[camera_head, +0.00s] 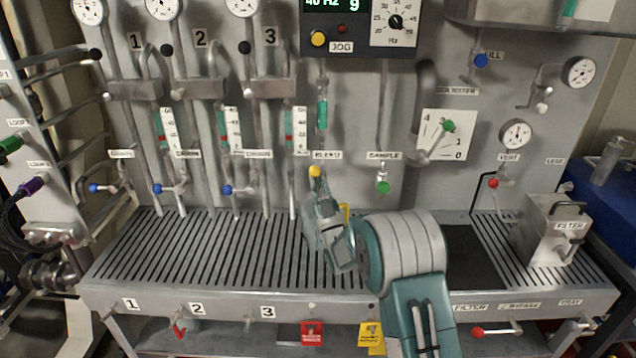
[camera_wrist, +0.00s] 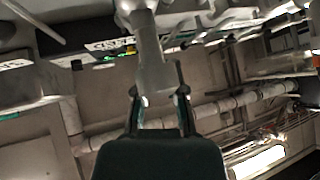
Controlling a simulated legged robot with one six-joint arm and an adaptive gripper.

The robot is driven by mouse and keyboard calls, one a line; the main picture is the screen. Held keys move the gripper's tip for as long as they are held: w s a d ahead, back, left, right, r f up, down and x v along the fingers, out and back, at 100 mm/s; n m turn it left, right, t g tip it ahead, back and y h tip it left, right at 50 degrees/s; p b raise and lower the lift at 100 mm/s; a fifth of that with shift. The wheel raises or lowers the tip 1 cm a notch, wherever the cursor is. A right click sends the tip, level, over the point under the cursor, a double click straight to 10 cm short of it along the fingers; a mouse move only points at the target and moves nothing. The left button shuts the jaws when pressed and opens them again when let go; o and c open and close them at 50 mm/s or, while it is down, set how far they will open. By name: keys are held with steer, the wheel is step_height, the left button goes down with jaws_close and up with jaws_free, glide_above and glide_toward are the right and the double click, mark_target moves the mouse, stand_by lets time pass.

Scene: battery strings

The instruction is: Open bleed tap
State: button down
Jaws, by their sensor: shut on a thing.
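The bleed tap (camera_head: 315,171) has a yellow round knob, just under the BLEED label (camera_head: 327,155) on the grey panel. My gripper (camera_head: 318,190) reaches up to it from below, and its fingers hide most of the tap beneath the knob. In the wrist view, my gripper (camera_wrist: 160,98) has its two fingers on either side of a grey metal part of the tap (camera_wrist: 152,65), closed on it. The arm hides part of the panel and bench below. I cannot tell how far the tap is turned.
The sample tap (camera_head: 383,187) with a green knob is to the right. Taps with blue knobs (camera_head: 228,190) are to the left. A slotted drain bench (camera_head: 200,250) runs below. A metal filter box (camera_head: 550,230) stands at its right end. A clear sight tube (camera_head: 322,112) rises above the bleed tap.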

steer(key=c, duration=0.7)
jaws_free()
steer(key=shift+a+r, duration=0.2)
steer(key=shift+r, duration=0.05)
steer(key=shift+f, duration=0.15)
steer(key=shift+s+d+f, duration=0.15)
steer(key=shift+s+f, duration=0.05)
steer(key=v, duration=1.1)
steer(key=shift+f, duration=0.15)
